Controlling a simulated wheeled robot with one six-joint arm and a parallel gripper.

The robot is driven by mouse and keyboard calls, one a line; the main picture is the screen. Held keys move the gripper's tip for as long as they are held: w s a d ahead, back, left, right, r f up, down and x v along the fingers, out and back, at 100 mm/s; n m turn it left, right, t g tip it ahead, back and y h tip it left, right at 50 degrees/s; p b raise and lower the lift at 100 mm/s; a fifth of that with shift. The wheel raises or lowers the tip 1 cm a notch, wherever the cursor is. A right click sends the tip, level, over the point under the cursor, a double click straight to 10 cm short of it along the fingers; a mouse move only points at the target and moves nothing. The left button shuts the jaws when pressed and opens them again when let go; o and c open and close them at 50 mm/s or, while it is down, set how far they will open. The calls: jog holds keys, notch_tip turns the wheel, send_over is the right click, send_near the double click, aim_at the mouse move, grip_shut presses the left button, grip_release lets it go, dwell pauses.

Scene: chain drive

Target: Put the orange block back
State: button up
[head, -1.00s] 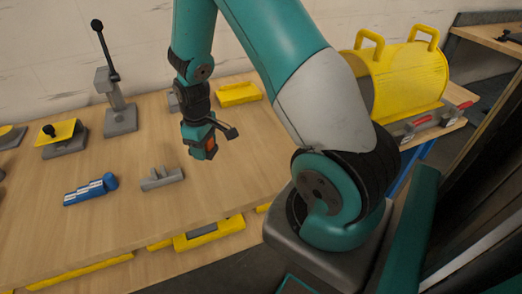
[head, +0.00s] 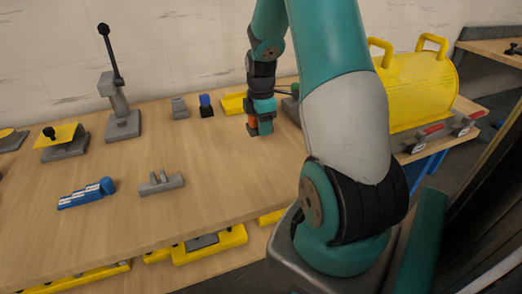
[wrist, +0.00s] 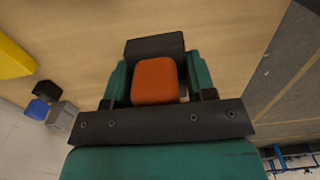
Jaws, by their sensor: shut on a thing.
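The orange block (wrist: 155,82) sits between the two teal fingers of my gripper (wrist: 157,85) in the wrist view, with a dark grey piece just beyond it. In the head view a small part of the orange block (head: 252,121) shows at my gripper (head: 259,128), near the back right of the wooden table. The gripper is shut on the block. Whether the block touches the table I cannot tell.
A grey lever stand (head: 122,122) is further left. The yellow drum guard (head: 420,88) stands right.

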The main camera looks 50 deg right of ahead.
aim_at(261, 155)
notch_tip(261, 155, down, 10)
jog(key=shift+r, duration=0.15)
dwell(0.3)
jog(key=o, duration=0.9)
jog(key=shift+o, duration=0.2)
